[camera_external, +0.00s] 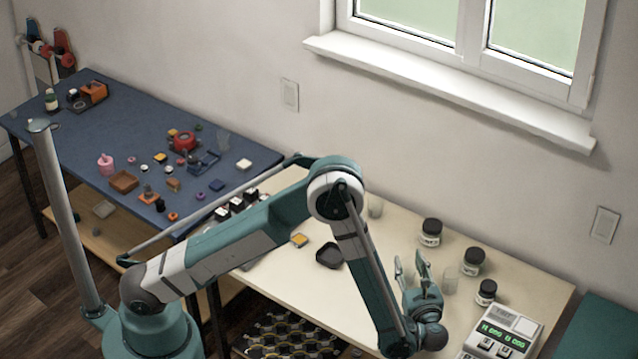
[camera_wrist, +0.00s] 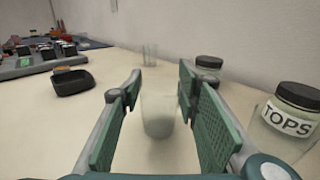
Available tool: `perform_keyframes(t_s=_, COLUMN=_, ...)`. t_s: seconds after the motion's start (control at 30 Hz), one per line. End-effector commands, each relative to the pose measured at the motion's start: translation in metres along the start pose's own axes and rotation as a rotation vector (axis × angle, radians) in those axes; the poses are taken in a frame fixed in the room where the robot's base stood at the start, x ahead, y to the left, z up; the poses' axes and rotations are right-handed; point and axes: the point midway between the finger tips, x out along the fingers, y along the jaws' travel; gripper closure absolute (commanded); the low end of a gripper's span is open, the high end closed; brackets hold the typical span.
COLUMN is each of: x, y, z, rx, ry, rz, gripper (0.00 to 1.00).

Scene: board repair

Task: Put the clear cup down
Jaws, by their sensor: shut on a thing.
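The clear cup (camera_wrist: 158,114) stands upright between the two green-padded fingers of my gripper (camera_wrist: 160,118) in the wrist view. My gripper is shut on it, with one finger on each side. In the external view my gripper (camera_external: 413,270) is low over the right part of the cream table, and the held cup is hard to make out there. Whether its base touches the table I cannot tell.
Dark-lidded jars (camera_external: 430,234) (camera_external: 473,262) (camera_external: 485,293) stand nearby. A black tray (camera_wrist: 72,82) is at left. The cream table (camera_wrist: 55,135) is bare in front of it.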

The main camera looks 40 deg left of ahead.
Motion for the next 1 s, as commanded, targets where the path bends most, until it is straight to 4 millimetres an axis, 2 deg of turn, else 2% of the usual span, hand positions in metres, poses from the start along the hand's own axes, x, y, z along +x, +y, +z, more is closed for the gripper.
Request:
perform_keyframes(t_s=0.03, x=0.000, y=0.000, z=-0.001, rx=0.000, ry=0.000, rz=0.000, gripper=0.63)
perform_keyframes(t_s=0.13, x=0.000, y=0.000, z=0.000, rx=0.000, ry=0.000, rz=0.000, gripper=0.53)
perform_keyframes(t_s=0.67, x=0.000, y=0.000, z=0.004, rx=0.000, ry=0.000, rz=0.000, gripper=0.53)
perform_keyframes(t_s=0.87, x=-0.020, y=-0.001, z=0.004, rx=0.000, ry=0.000, rz=-0.002, gripper=0.53)
perform_keyframes(t_s=1.0, x=-0.040, y=-0.001, z=0.004, rx=0.000, ry=0.000, rz=-0.002, gripper=0.53)
